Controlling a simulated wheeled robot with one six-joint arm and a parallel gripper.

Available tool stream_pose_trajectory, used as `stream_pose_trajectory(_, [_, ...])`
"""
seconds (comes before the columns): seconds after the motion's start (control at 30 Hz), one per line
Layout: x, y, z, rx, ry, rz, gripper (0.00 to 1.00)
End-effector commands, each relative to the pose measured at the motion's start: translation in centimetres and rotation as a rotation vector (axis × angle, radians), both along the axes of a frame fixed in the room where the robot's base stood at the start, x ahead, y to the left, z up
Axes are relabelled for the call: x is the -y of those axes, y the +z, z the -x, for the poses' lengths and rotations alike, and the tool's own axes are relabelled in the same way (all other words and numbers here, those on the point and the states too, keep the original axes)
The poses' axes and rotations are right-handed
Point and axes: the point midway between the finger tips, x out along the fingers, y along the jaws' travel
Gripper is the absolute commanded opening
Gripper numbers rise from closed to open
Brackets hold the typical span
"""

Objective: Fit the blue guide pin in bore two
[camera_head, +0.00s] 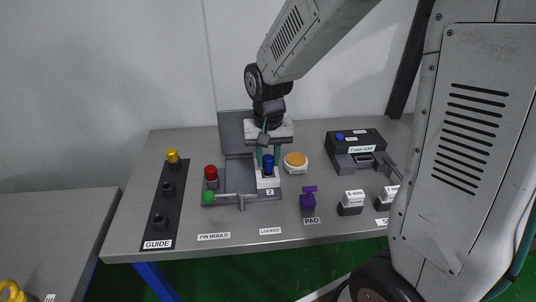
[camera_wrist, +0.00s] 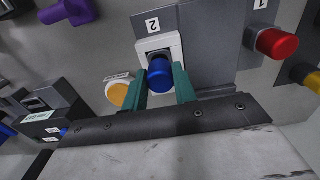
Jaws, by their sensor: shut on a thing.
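The blue guide pin (camera_head: 268,161) is between the teal fingers of my gripper (camera_head: 269,155), which is shut on it. In the wrist view the round blue end of the pin (camera_wrist: 160,76) shows between the two fingertips (camera_wrist: 161,88). The pin is over the white block marked 2 (camera_head: 268,182) on the grey pin mould (camera_head: 238,196). In the wrist view this white block (camera_wrist: 175,42) has a dark opening behind the pin. The pin's lower end is hidden, so I cannot tell how deep it sits in bore two.
A red pin (camera_head: 211,174) stands at the place marked 1, and a green knob (camera_head: 208,197) is at the mould's front left. A yellow pin (camera_head: 172,156) stands in the GUIDE rack (camera_head: 160,220). An orange-topped white disc (camera_head: 296,161) and a purple piece (camera_head: 308,198) are to the right.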

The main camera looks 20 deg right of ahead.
Motion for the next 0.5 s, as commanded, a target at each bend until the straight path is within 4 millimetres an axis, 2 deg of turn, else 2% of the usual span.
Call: stream_pose_trajectory(0.5, [0.0,-1.3,0.0,0.0,0.0,0.0,0.0])
